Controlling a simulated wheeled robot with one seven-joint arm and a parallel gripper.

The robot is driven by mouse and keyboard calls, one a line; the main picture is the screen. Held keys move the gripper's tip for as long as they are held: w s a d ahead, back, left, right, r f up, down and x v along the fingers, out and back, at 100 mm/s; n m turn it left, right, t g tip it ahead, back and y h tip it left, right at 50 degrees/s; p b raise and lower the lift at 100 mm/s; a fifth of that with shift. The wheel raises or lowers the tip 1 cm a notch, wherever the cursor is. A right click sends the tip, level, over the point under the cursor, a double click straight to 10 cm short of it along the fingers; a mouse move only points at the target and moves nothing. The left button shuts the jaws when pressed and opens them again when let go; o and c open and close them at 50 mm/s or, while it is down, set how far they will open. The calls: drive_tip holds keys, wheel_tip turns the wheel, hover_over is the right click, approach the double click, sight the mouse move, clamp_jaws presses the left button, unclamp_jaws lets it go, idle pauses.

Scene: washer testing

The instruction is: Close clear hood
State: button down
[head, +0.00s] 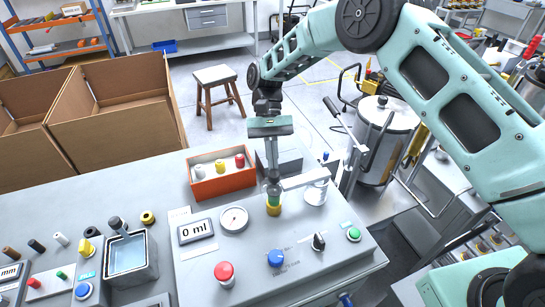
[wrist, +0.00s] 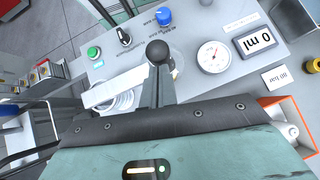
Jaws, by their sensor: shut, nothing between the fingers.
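My gripper (head: 272,182) is shut and empty, pointing down over the grey testing machine (head: 330,262). In the wrist view its closed fingers (wrist: 158,56) stand above the machine's panel. A clear, round piece (head: 316,193), which looks like the clear hood, is at the machine's back right, beside my gripper. A white flat bar (head: 305,180) lies over it and reaches toward my fingers; I cannot tell whether they touch. In the wrist view the bar (wrist: 112,92) and ringed clear piece (wrist: 124,104) are left of my fingers. A yellow-green fitting (head: 273,206) sits just below my fingertips.
An orange bin (head: 221,184) stands behind, left of my gripper.

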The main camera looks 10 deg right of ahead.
idle(0.3)
drive_tip(key=b+v, duration=0.1)
drive_tip(key=v, duration=1)
drive_tip(key=s+a+r+n+t, duration=0.2)
drive_tip(key=s+a+r, duration=0.3)
drive_tip(key=s+r, duration=0.15)
drive_tip(key=s+d+r+n+t, duration=0.1)
drive_tip(key=s+r+n+t, duration=0.1)
drive_tip(key=s, duration=0.7)
drive_tip(key=s+d+r+n+t, duration=0.1)
drive_tip(key=s+d+n+t, duration=0.1)
drive_tip(key=s, duration=0.7)
drive_tip(key=s+d+f+n+t, duration=0.2)
drive_tip(key=s+d+f+t, duration=0.1)
drive_tip(key=s+d, duration=0.4)
drive_tip(key=s, duration=0.3)
drive_tip(key=shift+s, duration=0.35)
drive_tip(key=c, duration=2.1)
unclamp_jaws()
drive_tip(key=shift+f, duration=0.15)
drive_tip(key=shift+c, duration=0.2)
